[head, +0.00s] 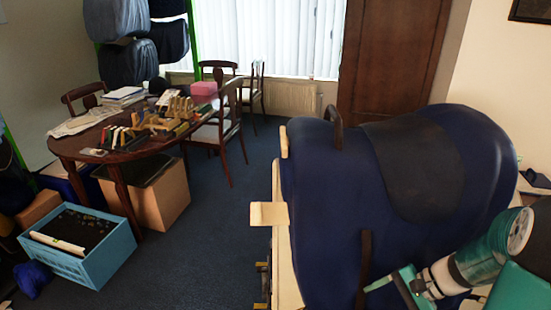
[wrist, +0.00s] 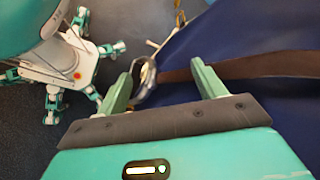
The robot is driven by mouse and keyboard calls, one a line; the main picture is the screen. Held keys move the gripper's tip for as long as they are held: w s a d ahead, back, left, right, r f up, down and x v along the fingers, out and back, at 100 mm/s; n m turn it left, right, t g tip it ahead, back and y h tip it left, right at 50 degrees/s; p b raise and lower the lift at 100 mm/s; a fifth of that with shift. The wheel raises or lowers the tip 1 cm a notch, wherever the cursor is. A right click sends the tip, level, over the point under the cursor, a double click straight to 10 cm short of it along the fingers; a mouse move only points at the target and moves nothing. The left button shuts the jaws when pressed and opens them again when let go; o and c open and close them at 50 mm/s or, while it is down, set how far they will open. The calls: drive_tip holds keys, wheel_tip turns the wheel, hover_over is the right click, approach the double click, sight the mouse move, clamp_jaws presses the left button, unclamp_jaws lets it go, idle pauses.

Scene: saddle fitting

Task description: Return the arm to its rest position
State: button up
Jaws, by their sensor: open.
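My gripper (head: 398,284) is at the lower right of the head view, close to the side of the dark blue saddle body (head: 330,190). In the wrist view my gripper (wrist: 163,80) has its two green fingers spread apart. A brown strap (wrist: 255,66) with a metal buckle (wrist: 146,74) at its end lies across the blue surface, beyond and partly between the fingers. I cannot tell whether a finger touches it. The strap also hangs down the blue side in the head view (head: 365,265). A dark pad (head: 415,165) lies over the top.
A wooden table (head: 75,145) with tools and papers stands at the left. A blue crate (head: 115,255) and a cardboard box (head: 160,200) are on the floor by it. Chairs (head: 230,115) stand behind. The carpet (head: 205,255) between crate and saddle body is clear.

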drive_tip(key=s+a+r+n+t+h, duration=0.2)
drive_tip(key=s+a+r+n+h, duration=0.2)
drive_tip(key=r, duration=0.5)
drive_tip(key=s+a+r+n+t+h, duration=0.2)
drive_tip(key=s+a+r+n+h, duration=0.3)
drive_tip(key=r, duration=0.5)
drive_tip(key=shift+a+n, duration=0.9)
drive_tip(key=shift+n, duration=0.2)
drive_tip(key=shift+d, duration=0.1)
